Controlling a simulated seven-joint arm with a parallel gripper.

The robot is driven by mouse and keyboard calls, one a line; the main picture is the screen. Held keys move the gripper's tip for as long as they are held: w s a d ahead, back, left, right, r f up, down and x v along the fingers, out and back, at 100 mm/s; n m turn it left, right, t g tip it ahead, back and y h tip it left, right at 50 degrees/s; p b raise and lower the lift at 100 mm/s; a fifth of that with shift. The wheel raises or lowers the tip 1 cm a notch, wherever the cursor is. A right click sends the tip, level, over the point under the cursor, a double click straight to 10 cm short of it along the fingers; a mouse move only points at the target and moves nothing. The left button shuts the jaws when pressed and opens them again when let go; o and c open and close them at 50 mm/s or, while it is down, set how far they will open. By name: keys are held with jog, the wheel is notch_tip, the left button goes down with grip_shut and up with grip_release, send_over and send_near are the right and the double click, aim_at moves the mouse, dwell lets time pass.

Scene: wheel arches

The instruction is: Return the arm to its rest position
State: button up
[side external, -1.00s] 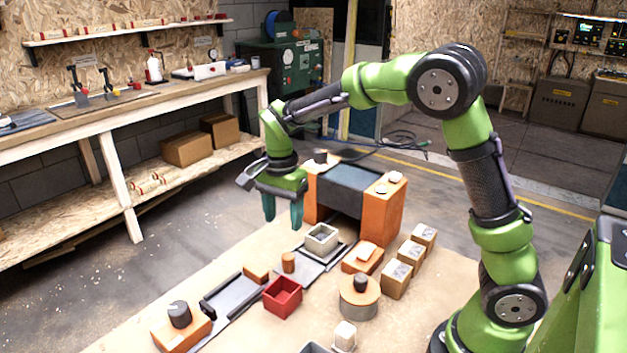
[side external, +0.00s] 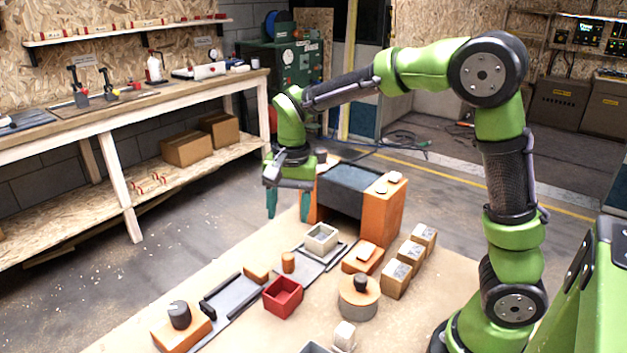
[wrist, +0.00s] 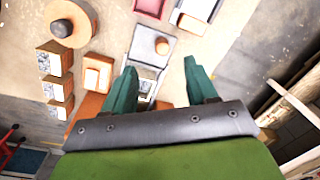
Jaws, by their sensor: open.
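My gripper (side external: 289,204) hangs above the far left part of the work table in the side view. Its two teal fingers are spread apart with nothing between them.
Below stand a grey box (side external: 321,238), a red box (side external: 283,296), an orange-sided arch with a dark top (side external: 358,185), a round pedestal (side external: 358,300) and several labelled blocks (side external: 396,278). A wooden workbench (side external: 150,105) runs along the left wall.

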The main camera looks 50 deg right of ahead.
jog(key=s+r+n+t, duration=0.3)
jog(key=s+n, duration=0.1)
jog(key=s, duration=0.4)
jog(key=s+a+r+n+t+y, duration=0.1)
jog(key=s+r+n+t, duration=0.2)
jog(key=s, duration=0.5)
jog(key=shift+s+r+n+t, duration=0.3)
jog(key=shift+r+n, duration=0.1)
jog(key=shift+r, duration=0.05)
